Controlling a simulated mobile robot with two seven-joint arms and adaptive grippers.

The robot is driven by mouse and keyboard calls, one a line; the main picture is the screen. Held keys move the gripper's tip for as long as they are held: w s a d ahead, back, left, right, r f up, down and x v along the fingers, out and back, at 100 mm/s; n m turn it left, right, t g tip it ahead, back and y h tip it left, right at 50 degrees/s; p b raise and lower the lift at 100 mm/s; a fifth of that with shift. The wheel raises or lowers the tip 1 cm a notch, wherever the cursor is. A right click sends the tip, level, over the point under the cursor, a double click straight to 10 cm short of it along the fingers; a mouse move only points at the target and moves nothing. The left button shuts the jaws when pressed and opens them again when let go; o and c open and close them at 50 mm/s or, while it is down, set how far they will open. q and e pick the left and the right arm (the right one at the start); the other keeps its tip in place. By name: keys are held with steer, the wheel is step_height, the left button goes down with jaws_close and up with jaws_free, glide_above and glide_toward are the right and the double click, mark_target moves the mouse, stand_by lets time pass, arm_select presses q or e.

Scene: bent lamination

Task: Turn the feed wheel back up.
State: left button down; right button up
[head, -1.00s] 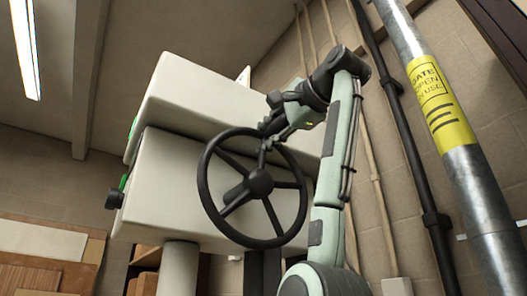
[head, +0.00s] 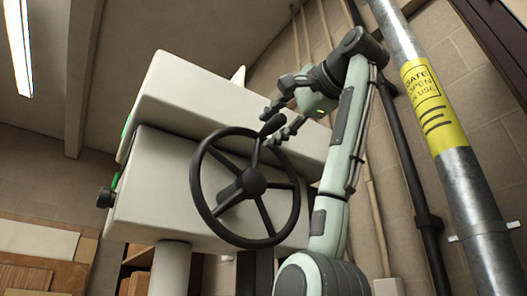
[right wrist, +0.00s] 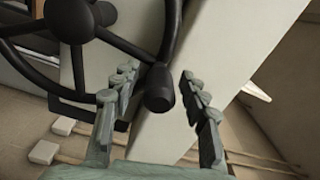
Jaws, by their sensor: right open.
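The feed wheel (head: 204,207) is a black spoked handwheel on the front of a cream machine. It has a dark handle knob (head: 273,124) at the top of its rim. My right gripper (head: 270,127) is open at the knob, coming from the upper right, with its fingers spread on either side. In the right wrist view the wheel (right wrist: 104,38) fills the upper left. The knob (right wrist: 159,88) lies between the open fingertips (right wrist: 157,84), with gaps on both sides. My left gripper is not in view.
The cream machine (head: 215,95) stands behind the wheel, with a dark knob (head: 105,198) on its left side. A metal pipe with a yellow label (head: 427,95) and a dark pipe (head: 405,150) stand at the right. Boards (head: 35,240) lean at the lower left.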

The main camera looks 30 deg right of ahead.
mark_target(284, 118)
steer(key=s, duration=0.3)
steer(key=shift+s+d, duration=0.1)
steer(key=shift+s, duration=0.15)
stand_by(0.4)
